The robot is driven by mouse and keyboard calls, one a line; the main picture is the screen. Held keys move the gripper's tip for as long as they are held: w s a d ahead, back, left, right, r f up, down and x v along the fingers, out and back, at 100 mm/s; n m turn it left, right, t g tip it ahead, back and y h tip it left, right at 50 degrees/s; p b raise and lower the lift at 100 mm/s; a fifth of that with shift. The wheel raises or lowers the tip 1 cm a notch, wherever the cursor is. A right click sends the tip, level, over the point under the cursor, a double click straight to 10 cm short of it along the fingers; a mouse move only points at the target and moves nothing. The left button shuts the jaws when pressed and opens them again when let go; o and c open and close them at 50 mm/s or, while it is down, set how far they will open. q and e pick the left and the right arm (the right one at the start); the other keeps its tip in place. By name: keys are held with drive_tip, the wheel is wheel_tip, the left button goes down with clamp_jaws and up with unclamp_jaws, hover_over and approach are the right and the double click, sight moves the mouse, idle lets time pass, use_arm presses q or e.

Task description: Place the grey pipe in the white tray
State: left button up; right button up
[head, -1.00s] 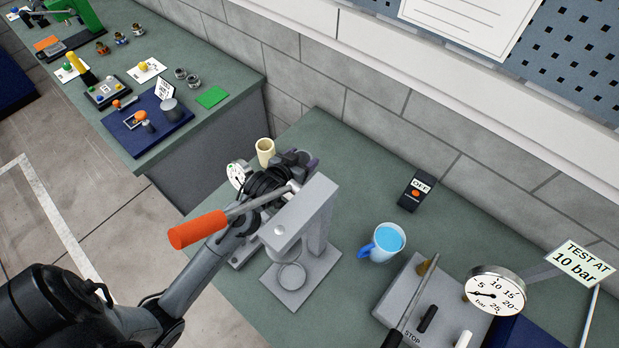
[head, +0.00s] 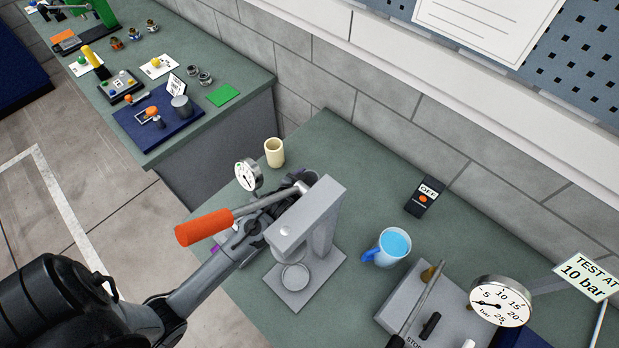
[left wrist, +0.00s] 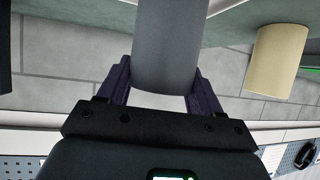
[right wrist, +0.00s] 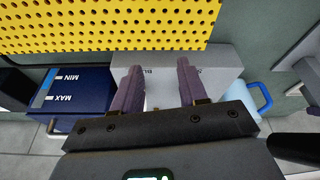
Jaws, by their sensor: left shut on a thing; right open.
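The grey pipe (left wrist: 165,45) shows as a thick grey cylinder between the purple fingers of my left gripper (left wrist: 160,75) in the left wrist view. The fingers are shut on it, and its far end runs out of the top of the picture. In the head view my left gripper (head: 290,192) is mostly hidden behind the grey lever press, and I cannot make out the pipe there. My right gripper (right wrist: 160,68) is open and empty in the right wrist view, over a grey box. I cannot make out the white tray in any view.
The grey press (head: 318,215) with its orange handle (head: 204,228) stands close to my left arm. A cream cylinder (head: 274,153) and a dial gauge (head: 248,174) are behind it. A blue mug (head: 388,247) and a switch box (head: 424,197) stand right. Green bench between is clear.

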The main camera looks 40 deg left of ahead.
use_arm(q)
drive_tip(key=o, duration=1.2)
drive_tip(key=shift+f, duration=0.1)
use_arm(e)
drive_tip(key=shift+d, duration=0.15)
use_arm(q)
drive_tip(key=shift+r, duration=0.2)
drive_tip(key=v, duration=1.2)
drive_tip(key=shift+s, duration=0.1)
